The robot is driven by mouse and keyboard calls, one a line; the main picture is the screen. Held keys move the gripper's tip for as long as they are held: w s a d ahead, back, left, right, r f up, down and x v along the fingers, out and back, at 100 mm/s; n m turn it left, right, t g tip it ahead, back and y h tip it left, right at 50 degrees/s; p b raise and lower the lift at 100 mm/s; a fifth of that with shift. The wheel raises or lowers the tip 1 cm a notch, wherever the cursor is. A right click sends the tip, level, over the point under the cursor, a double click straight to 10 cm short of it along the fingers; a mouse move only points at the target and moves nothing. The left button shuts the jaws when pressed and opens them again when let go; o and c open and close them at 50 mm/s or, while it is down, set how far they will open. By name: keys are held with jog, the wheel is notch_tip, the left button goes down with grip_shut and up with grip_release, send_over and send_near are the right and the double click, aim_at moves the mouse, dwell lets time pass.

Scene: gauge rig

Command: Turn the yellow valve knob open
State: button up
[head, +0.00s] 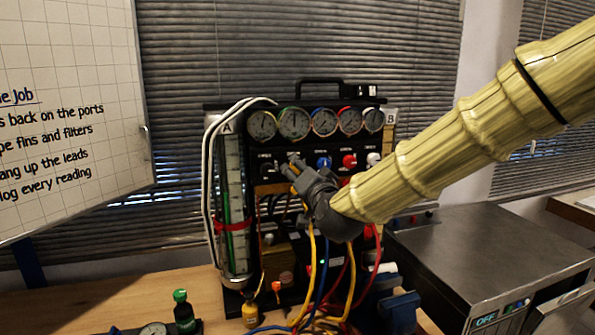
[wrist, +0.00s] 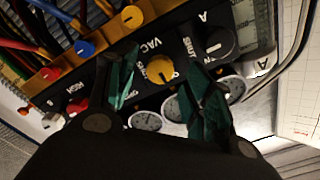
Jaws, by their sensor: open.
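The yellow valve knob (wrist: 160,69) sits on the black panel beside the letters VAC in the wrist view. It carries a pale pointer mark. My gripper (wrist: 160,78) is open, with one dark green finger on each side of the knob. I cannot tell whether either finger touches it.
A black knob (wrist: 217,44) sits beside the yellow one. Red (head: 349,161) and white (head: 373,159) knobs lie to the right. Several gauges (head: 294,123) line the top. Coloured hoses (head: 311,265) hang below my gripper. A grey metal box (head: 480,255) stands at right.

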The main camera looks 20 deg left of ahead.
jog(key=v, duration=0.8)
jog(key=shift+s+d, duration=0.25)
